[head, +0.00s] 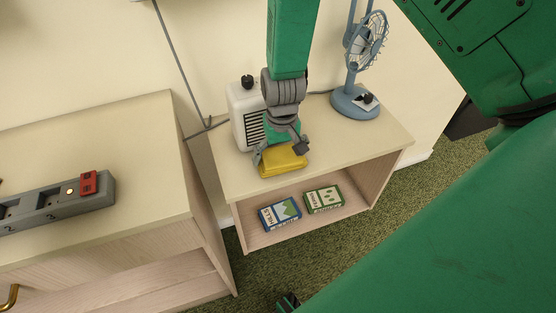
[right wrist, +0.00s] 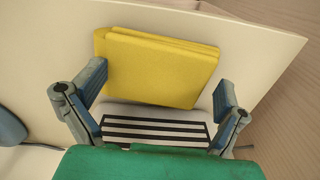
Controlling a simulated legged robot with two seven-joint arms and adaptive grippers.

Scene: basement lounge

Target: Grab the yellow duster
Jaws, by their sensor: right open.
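The yellow duster (head: 282,162) is a folded cloth lying on the top of the low pale wooden shelf unit (head: 350,150). My right gripper (head: 281,150) is above it, pointing down, with its fingers open. In the right wrist view the duster (right wrist: 160,65) lies ahead of and between the open fingers of my right gripper (right wrist: 160,88). No clear contact shows between fingers and cloth. Part of the duster is hidden behind the gripper in the head view.
A white box with a black grille (head: 240,105) stands close behind the duster. A blue fan (head: 354,103) stands at the back right of the unit. Two boxes, blue (head: 279,213) and green (head: 324,199), lie on the lower shelf. A pale cabinet (head: 130,140) is at left.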

